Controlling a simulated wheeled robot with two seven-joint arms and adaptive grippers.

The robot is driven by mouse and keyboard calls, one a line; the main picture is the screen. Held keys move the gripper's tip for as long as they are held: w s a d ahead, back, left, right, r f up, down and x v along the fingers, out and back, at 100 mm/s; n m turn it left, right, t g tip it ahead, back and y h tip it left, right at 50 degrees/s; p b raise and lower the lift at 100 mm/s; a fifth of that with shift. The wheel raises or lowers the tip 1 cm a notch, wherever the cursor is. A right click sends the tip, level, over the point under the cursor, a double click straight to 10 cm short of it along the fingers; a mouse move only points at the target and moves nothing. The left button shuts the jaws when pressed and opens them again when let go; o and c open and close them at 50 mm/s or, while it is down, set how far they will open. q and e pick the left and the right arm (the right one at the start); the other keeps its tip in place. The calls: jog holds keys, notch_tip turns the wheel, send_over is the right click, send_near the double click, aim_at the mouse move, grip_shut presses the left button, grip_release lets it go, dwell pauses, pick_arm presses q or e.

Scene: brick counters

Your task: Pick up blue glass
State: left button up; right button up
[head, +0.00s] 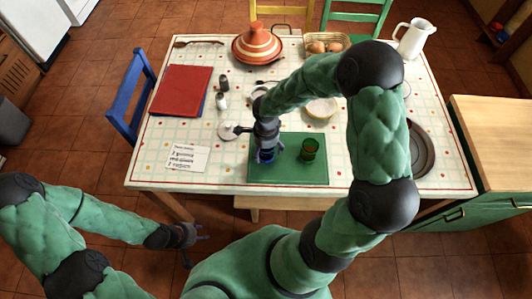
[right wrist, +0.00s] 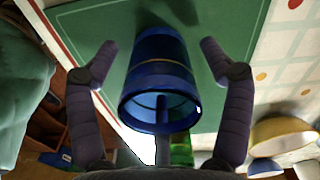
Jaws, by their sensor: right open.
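The blue glass (head: 266,157) stands on the green mat (head: 290,173) near the table's front edge, partly hidden under my right gripper (head: 265,145). In the right wrist view the blue glass (right wrist: 160,80) sits between the two fingers of my right gripper (right wrist: 158,52). The gripper is open, with a visible gap on each side of the glass. My left gripper (head: 190,240) is low, in front of the table at the left, away from the glass. It is too small to tell whether it is open.
A green glass (head: 308,149) stands on the mat, right of the blue glass. A yellowish bowl (head: 321,110) is behind. A dark round pan (head: 420,150) is at the right.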

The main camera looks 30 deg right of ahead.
jog(key=c, duration=1.3)
jog(key=shift+c, duration=0.2)
